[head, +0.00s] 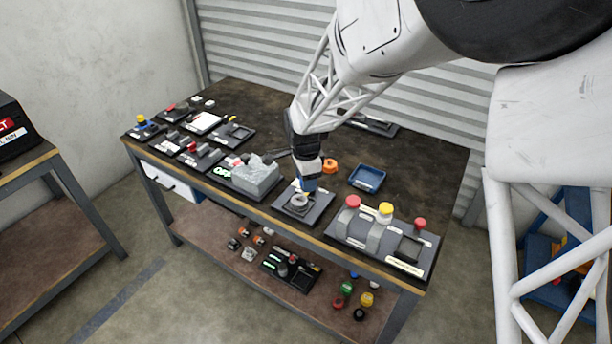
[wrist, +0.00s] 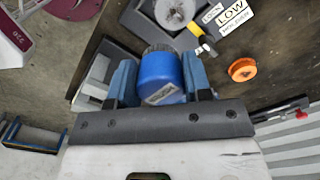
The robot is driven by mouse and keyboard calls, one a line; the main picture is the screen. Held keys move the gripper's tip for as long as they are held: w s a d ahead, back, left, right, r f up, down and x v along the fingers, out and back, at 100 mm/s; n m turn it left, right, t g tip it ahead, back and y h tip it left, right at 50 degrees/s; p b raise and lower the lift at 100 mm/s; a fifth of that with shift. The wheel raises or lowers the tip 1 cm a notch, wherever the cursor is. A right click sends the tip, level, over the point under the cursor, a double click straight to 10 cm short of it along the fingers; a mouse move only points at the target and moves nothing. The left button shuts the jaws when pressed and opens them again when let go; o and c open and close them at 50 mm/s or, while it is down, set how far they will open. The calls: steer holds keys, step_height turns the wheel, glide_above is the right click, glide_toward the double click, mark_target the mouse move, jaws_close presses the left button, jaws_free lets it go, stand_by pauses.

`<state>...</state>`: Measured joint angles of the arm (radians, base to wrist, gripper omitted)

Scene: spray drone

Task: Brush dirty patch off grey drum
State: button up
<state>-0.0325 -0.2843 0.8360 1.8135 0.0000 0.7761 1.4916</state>
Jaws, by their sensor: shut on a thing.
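My gripper (head: 308,183) is over the front of the workbench, pointing down. In the wrist view its two blue fingers (wrist: 160,72) are shut on a blue cylinder (wrist: 160,78) with a pale label and a dark band at its far end. I cannot tell whether it is a brush handle. A round grey piece (head: 298,201), likely the grey drum, sits on a dark plate just below the gripper. It also shows, cut off, at the top of the wrist view (wrist: 176,9). A dirty patch cannot be made out. Whether the held thing touches the drum cannot be told.
A grey block (head: 256,177) stands left of the gripper. An orange ring (head: 330,166) and blue tray (head: 367,178) lie behind and right. A panel with red and yellow knobs (head: 384,213) stands right. A yellow-and-black item (wrist: 204,46) lies beside the drum.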

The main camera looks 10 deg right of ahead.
mark_target(303, 202)
steer(key=shift+f, duration=2.75)
steer(key=shift+w+a+f, duration=0.3)
steer(key=shift+a+f, duration=0.05)
steer(key=shift+f, duration=0.05)
steer(key=shift+w+a+f, duration=0.25)
steer(key=shift+w+a, duration=0.25)
steer(key=shift+w+a+r, duration=0.1)
steer(key=shift+w+a, duration=1.1)
steer(key=shift+w, duration=0.05)
steer(key=shift+s+d, duration=1.7)
steer(key=shift+s+d+r, duration=0.1)
steer(key=shift+s+d, duration=0.25)
steer(key=shift+r, duration=3.9)
steer(key=shift+f, duration=0.15)
